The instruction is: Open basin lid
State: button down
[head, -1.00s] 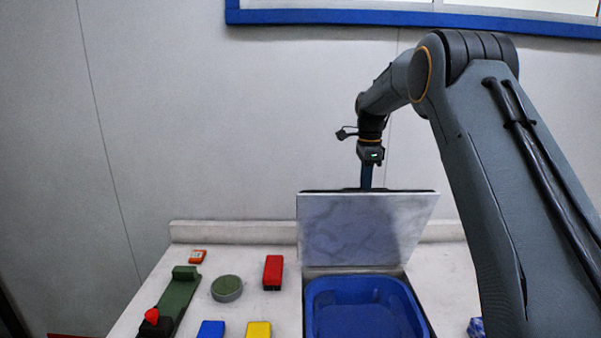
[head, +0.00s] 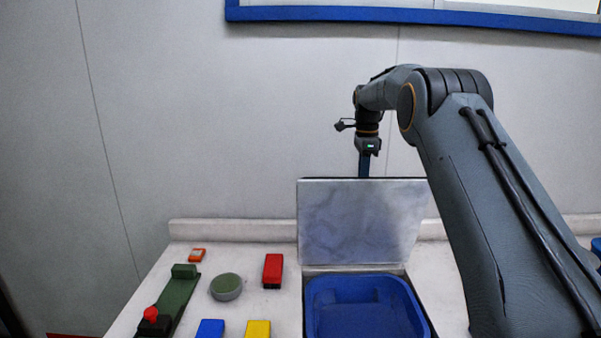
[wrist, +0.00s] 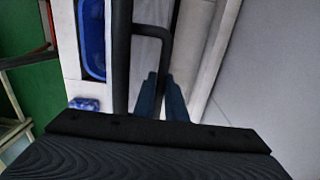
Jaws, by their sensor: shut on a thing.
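The basin lid (head: 360,222) is a grey-white marbled panel standing raised, nearly upright, at the back of the blue basin (head: 365,318). The basin is open below it and its inside shows. My gripper (head: 364,168) is at the lid's top edge, pointing down, with its fingertips hidden behind the lid in the head view. In the wrist view the blue fingers (wrist: 161,97) are closed together at a dark bent bar handle (wrist: 167,50) on the lid. The exact contact is partly hidden.
On the counter left of the basin are a red block (head: 272,271), a round green-topped dish (head: 226,287), a blue block (head: 210,329), a yellow block (head: 258,329), a green device with a red knob (head: 176,304) and a small orange item (head: 197,255). A wall stands behind.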

jog(key=shift+w+b, duration=1.3)
jog(key=shift+w, duration=0.8)
jog(key=c, duration=1)
grip_release()
jog(key=shift+r, duration=0.15)
